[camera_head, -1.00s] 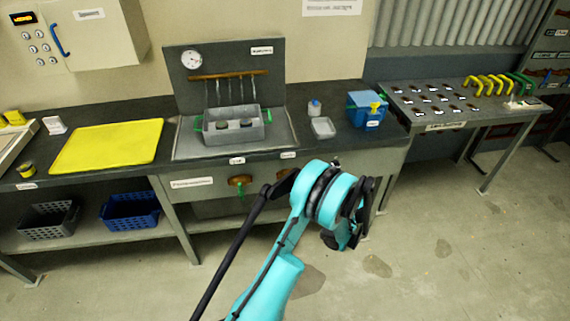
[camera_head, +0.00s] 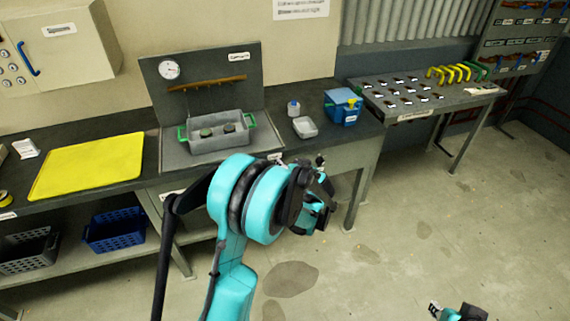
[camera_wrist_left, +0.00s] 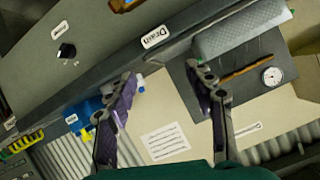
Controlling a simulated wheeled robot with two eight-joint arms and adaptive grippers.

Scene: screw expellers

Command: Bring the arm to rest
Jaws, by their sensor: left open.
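My left arm, teal and black, rises from the bottom of the head view in front of the bench. Its left gripper (camera_head: 318,200) is in front of the bench's front edge, partly hidden by the wrist. In the left wrist view the two fingers of the left gripper (camera_wrist_left: 164,76) stand apart with nothing between them. The bench edge with its "Drain" label and the wall show tilted beyond them. Part of my right arm (camera_head: 458,312) shows at the bottom right of the head view, over the floor; its finger opening cannot be made out.
A side table (camera_head: 425,100) stands at the right. Open floor (camera_head: 400,235) lies in front.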

